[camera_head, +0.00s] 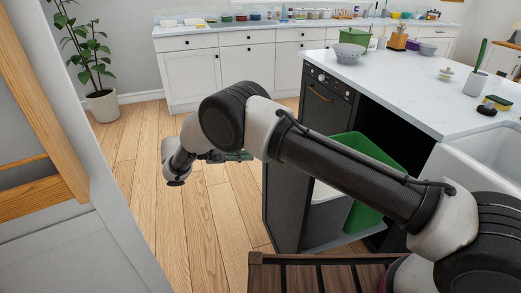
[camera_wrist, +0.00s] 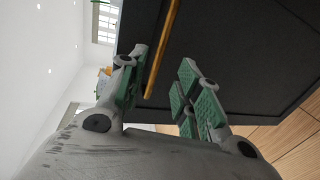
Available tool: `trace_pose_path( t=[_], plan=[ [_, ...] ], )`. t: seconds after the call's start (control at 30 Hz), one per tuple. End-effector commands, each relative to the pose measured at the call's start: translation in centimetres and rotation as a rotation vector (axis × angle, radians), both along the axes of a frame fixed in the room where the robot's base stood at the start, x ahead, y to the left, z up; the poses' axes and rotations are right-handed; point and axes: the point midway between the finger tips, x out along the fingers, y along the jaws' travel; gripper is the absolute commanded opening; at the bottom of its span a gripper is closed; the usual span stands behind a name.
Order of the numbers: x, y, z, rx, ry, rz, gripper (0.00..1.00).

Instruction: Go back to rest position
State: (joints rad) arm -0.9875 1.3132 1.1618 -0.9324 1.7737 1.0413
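My arm reaches left across the head view, and my gripper (camera_head: 236,156) is partly hidden behind it, beside a dark pulled-out cabinet front (camera_head: 283,200). In the wrist view my gripper (camera_wrist: 160,78) is open, with green pads well apart and nothing held. A brass bar handle (camera_wrist: 164,45) on a dark panel (camera_wrist: 235,55) appears in the gap between the fingers. The fingers do not touch it; I cannot tell how deep it lies between them.
A green bin (camera_head: 365,215) and a white bin (camera_head: 327,193) sit in the pull-out. A white counter (camera_head: 420,85) with a sink (camera_head: 490,150) is at right. A white panel with wood trim (camera_head: 75,245) stands close at left. Wooden floor (camera_head: 140,150) is clear between.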

Motion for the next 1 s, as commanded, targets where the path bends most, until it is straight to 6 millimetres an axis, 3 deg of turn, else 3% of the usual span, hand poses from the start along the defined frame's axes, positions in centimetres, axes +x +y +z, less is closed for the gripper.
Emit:
trace_pose_path(
  t=[0.23,0.53,0.63,0.77,0.9,1.0],
  plan=[
    [-0.7,2.0,0.4,0.000,0.000,0.000,0.34],
    [-0.7,2.0,0.5,0.001,0.002,-0.002,0.34],
    [0.0,1.1,1.8,0.021,0.018,-0.020,0.34],
    [1.7,-2.3,6.2,0.101,0.082,-0.080,0.34],
    [3.1,-8.7,12.7,0.246,0.179,-0.162,0.34],
    [2.9,-13.7,17.0,0.359,0.239,-0.208,0.34]
  ],
)
